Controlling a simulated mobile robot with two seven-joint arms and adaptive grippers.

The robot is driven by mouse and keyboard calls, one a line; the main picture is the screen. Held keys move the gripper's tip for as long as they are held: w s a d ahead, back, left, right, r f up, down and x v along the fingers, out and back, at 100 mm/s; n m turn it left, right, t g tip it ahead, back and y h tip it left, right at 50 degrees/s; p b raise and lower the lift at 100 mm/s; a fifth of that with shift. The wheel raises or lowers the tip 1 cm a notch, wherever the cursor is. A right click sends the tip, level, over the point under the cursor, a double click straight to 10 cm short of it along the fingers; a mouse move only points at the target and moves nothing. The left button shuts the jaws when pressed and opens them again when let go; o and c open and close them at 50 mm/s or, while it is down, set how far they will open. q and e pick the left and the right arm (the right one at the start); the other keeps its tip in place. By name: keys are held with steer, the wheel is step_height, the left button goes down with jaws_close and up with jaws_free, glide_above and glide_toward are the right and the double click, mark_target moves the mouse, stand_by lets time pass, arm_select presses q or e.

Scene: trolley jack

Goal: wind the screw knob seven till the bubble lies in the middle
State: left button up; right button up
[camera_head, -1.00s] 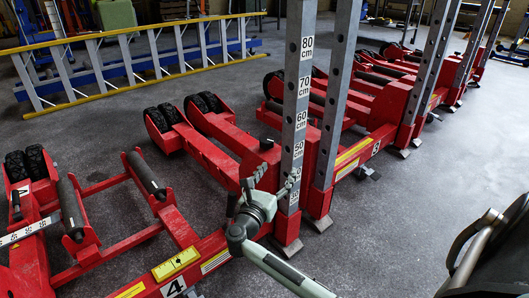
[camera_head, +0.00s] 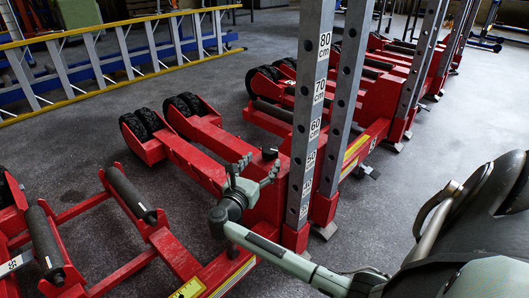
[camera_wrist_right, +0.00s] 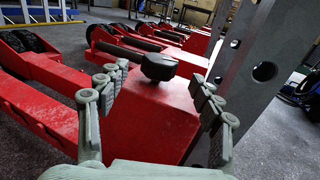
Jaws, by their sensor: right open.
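A black screw knob (camera_head: 270,153) tops a red jack block beside the grey upright posts. In the right wrist view the knob (camera_wrist_right: 158,67) stands ahead, between the fingertips in the picture but apart from them. I cannot read a number on it. My right gripper (camera_head: 257,172) is open and empty, its fingers spread close to the knob's near side; it also shows in the right wrist view (camera_wrist_right: 160,92). A yellow strip (camera_head: 190,288), perhaps a bubble level, lies on the red frame at the bottom edge; its bubble cannot be made out. My left gripper is out of view.
A grey post with a centimetre scale (camera_head: 308,130) stands right beside my right gripper. Rubber wheels (camera_head: 145,130) and red arms of the jack lie to its left. More red jacks (camera_head: 400,70) recede behind. Grey floor lies between.

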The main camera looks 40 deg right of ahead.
mark_target(266, 155)
steer(key=x, duration=0.5)
steer(key=shift+d+b, duration=0.1)
steer(key=shift+b, duration=0.25)
steer(key=c, duration=1.2)
steer(key=shift+o, duration=0.2)
steer(key=shift+w, duration=0.1)
